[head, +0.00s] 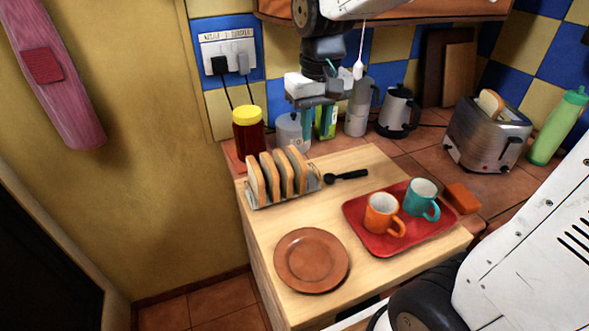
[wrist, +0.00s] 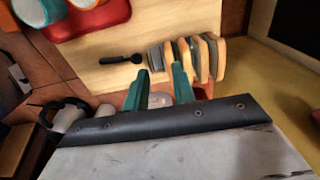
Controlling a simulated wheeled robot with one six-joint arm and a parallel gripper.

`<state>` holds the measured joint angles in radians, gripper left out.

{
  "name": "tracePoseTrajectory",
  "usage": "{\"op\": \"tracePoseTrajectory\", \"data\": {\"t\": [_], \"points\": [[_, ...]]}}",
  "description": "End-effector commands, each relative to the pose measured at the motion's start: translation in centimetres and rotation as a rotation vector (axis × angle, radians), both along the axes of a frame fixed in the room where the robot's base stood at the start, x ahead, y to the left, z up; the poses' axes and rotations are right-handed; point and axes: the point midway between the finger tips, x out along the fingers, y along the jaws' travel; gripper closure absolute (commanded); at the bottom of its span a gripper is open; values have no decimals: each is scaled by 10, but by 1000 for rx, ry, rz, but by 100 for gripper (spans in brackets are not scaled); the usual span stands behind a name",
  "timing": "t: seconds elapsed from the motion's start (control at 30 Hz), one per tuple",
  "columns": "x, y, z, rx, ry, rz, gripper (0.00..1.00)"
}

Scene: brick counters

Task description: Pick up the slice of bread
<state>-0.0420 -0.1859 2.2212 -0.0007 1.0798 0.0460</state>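Several slices of bread (head: 272,173) stand upright in a metal toast rack (head: 310,182) at the back left of the wooden counter top. The rack's slices (wrist: 203,58) also show in the wrist view, just beyond my fingertips. Another slice of bread (head: 490,103) sticks up from the toaster (head: 487,140) at the right. My gripper (head: 317,113) hangs above the back of the counter, behind and to the right of the rack. In the wrist view my gripper (wrist: 161,75) has its two green fingers apart with nothing held between them.
A brown plate (head: 311,260), a red tray (head: 400,243) with an orange mug (head: 382,214) and a teal mug (head: 421,197), and a black spoon (head: 346,176) are on the wood. A yellow-lidded jar (head: 249,133) and kettle (head: 398,112) stand behind.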

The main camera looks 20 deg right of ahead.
Motion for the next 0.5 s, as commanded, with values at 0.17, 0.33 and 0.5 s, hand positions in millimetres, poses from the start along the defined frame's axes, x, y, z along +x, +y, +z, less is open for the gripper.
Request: {"op": "tracePoseTrajectory", "data": {"t": [0.17,0.33,0.5], "points": [[43,7,-21,0,24,1,74],[57,11,-33,-1,28,2,74],[58,12,-51,-1,29,4,74]]}}
